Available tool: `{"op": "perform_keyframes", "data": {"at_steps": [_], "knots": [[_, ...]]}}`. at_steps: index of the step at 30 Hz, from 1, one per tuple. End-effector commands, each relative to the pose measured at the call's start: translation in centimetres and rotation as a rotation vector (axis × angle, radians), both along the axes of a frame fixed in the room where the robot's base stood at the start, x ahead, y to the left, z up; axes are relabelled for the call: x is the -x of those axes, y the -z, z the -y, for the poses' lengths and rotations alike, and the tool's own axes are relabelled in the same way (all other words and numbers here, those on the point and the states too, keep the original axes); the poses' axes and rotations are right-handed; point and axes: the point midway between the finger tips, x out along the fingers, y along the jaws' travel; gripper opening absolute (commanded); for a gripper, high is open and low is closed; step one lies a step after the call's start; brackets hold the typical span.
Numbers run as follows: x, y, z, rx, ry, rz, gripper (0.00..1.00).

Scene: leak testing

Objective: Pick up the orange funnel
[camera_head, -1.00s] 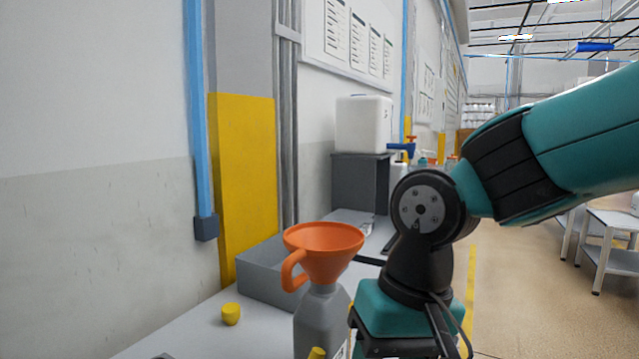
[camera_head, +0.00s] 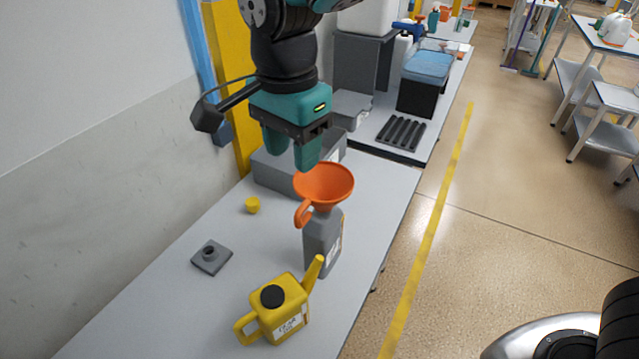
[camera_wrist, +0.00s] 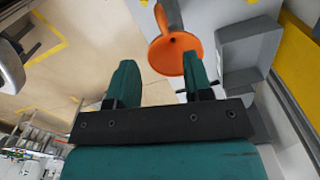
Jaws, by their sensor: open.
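The orange funnel (camera_head: 325,186) sits upright in the neck of a grey bottle (camera_head: 322,243) on the table, its handle toward the lower left. In the head view my gripper (camera_head: 292,160) is above and just behind the funnel, fingers pointing down, open and empty. In the wrist view the funnel (camera_wrist: 174,52) shows beyond the fingertips, nearer the right finger. My gripper (camera_wrist: 157,75) has a wide gap between its fingers there. I cannot tell whether a finger touches the rim.
A yellow can (camera_head: 278,311) with a spout stands in front on the table (camera_head: 165,300). A grey block (camera_head: 211,258) and a yellow cap (camera_head: 252,205) lie left. A grey box (camera_head: 275,172) stands behind the funnel. The wall bounds the left; floor is open right.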

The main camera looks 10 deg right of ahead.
Motion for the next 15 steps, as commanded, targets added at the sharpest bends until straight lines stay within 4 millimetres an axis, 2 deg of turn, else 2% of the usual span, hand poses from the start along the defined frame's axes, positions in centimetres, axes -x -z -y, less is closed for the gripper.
{"op": "perform_keyframes", "data": {"at_steps": [9, 15], "knots": [[0.1, 7.0, 0.1, 0.002, -0.002, -0.004, 0.46], [0.0, 9.2, 0.0, -0.001, -0.002, -0.001, 0.46]]}}
